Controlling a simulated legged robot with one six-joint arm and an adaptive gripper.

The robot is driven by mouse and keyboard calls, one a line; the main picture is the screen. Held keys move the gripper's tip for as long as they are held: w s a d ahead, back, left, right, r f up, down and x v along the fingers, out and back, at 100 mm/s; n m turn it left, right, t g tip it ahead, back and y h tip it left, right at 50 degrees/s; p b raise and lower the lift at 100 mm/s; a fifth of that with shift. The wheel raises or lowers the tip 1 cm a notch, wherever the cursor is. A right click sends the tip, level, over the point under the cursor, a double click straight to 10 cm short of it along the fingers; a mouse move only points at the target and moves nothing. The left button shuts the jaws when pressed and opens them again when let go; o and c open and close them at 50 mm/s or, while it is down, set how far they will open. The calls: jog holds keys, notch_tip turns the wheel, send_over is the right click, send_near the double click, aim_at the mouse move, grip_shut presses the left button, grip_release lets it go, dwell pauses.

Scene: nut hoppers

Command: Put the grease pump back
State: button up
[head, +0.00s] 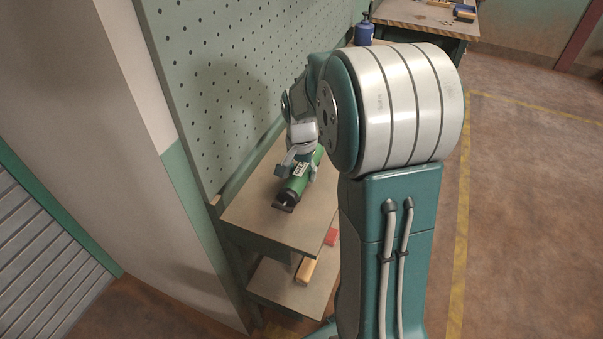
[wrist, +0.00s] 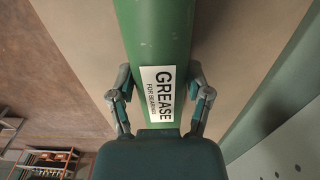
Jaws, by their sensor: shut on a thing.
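The grease pump (head: 292,190) is a green cylinder with a dark end and a white label. In the head view it lies along the top of a wooden-topped bench (head: 245,214), below the pegboard; I cannot tell whether it touches the top. In the wrist view the green body of the grease pump (wrist: 154,32) runs up from my gripper, with a label reading "GREASE". My gripper (head: 300,165) is around the pump's body, and its two fingers (wrist: 160,100) are shut on both sides of it. My arm hides the pump's far end in the head view.
A green pegboard (head: 235,90) rises behind the bench on the left. A lower shelf (head: 272,283) holds a yellow-orange item (head: 306,271) and a red item (head: 331,237). A blue container (head: 365,30) stands at the back by another table (head: 425,18). The floor at right is clear.

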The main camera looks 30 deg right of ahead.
aim_at(301, 168)
jog(key=shift+f, duration=0.35)
jog(key=o, duration=1.3)
jog(key=shift+o, duration=0.2)
notch_tip(301, 168, up, 11)
jog(key=shift+a+f, duration=0.1)
jog(key=shift+s+r, duration=0.1)
jog(key=shift+r, duration=0.55)
jog(key=s+a+r+n+t, duration=0.1)
jog(key=s+a+n+t, duration=0.1)
jog(key=s+a+n, duration=0.3)
jog(key=s+a+r+n+t, duration=0.2)
jog(key=s+a+n, duration=0.3)
jog(key=s, duration=0.9)
jog(key=a+t, duration=0.1)
jog(key=a, duration=0.1)
jog(key=shift+a+t, duration=0.3)
